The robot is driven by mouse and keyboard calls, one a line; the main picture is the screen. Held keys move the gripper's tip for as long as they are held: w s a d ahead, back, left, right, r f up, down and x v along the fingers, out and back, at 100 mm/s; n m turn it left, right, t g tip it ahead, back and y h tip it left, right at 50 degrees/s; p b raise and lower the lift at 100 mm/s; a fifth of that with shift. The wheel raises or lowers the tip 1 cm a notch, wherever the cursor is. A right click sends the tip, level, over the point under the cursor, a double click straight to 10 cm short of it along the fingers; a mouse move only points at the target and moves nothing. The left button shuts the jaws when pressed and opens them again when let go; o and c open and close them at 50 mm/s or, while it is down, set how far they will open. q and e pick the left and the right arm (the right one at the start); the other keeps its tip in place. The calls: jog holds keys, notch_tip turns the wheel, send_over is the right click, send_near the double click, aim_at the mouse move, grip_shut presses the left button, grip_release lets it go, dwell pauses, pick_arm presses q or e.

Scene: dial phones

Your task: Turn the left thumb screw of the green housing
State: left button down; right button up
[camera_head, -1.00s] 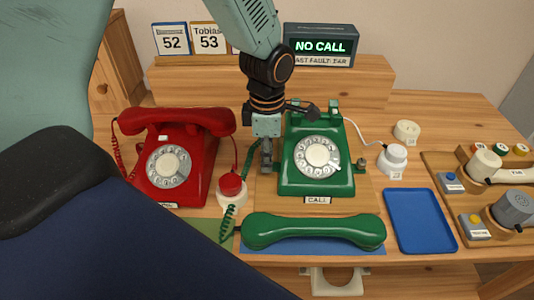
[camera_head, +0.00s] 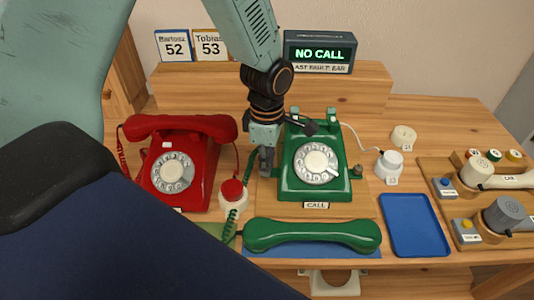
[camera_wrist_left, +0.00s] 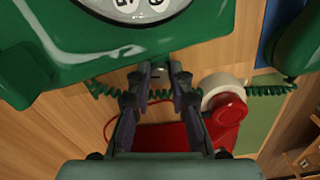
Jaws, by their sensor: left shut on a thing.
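The green housing (camera_head: 330,188) is a dial phone body at the table's middle, its handset (camera_head: 312,236) lying in front of it. My left gripper (camera_head: 266,168) points down at the housing's left side. The left thumb screw is hidden by the gripper in the head view. In the left wrist view the gripper's fingertips (camera_wrist_left: 156,82) are shut on a small part at the edge of the housing (camera_wrist_left: 130,55), where the left thumb screw sits; little of the screw shows. The right thumb screw (camera_head: 358,170) stands free on the other side. My right gripper is not in view.
A red phone (camera_head: 200,190) stands left of the gripper. A red-topped white pot (camera_head: 232,194) and a green coiled cord are close by the fingers. A blue tray (camera_head: 415,225) at the right is empty. A display (camera_head: 320,50) reads "NO CALL".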

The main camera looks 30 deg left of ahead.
pick_arm(q)
jog(key=shift+m+p, duration=1.7)
jog(key=shift+m, duration=0.1)
jog(key=c, duration=1.2)
grip_release()
